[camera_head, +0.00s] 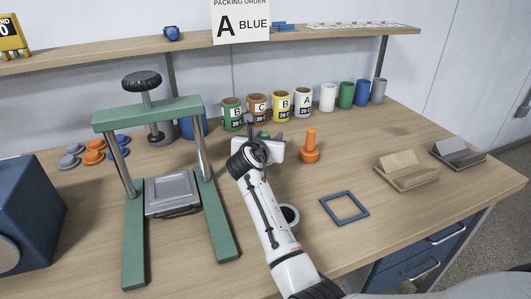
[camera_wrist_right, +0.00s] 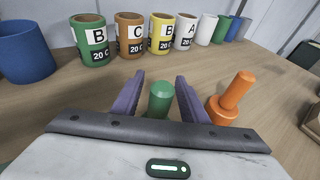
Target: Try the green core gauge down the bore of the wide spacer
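The green core gauge (camera_wrist_right: 161,98) stands upright on the bench between the fingers of my right gripper (camera_wrist_right: 160,88) in the right wrist view; its lower part is hidden by the gripper body. The two purple fingers are open on either side of it, with a small gap visible on each side. In the head view my right gripper (camera_head: 272,136) is over the middle of the bench, partly hidden by my wrist. A grey ring-shaped piece (camera_head: 291,214), perhaps the wide spacer, sits beside my right forearm, which partly covers it. My left gripper is not in view.
An orange gauge (camera_wrist_right: 231,99) stands just right of my right gripper. Labelled cans (camera_head: 257,106) line the back.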

